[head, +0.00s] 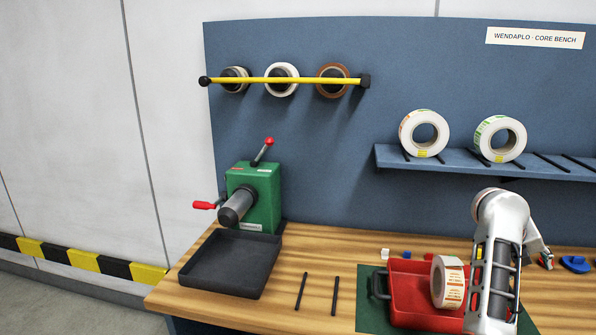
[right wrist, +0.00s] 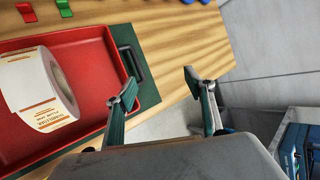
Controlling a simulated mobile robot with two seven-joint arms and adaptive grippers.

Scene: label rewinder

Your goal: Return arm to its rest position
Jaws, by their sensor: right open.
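My right arm (head: 497,255) rises from the bottom right in the head view, in front of the red tray's right side. My right gripper (right wrist: 160,92) is open in the right wrist view, its two fingers apart with nothing between them. One finger overlaps the right end of the red tray (right wrist: 92,55) in that picture; I cannot tell whether they touch. In the head view the gripper is small and partly hidden behind my arm. A white label roll with orange print (head: 448,282) stands in the red tray (head: 408,273). My left gripper is not in view.
A green rewinder (head: 265,190) stands at the left behind a dark tray (head: 232,262). Two label rolls (head: 424,133) sit on the blue shelf (head: 385,158). Small coloured parts (head: 575,264) lie at the right.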

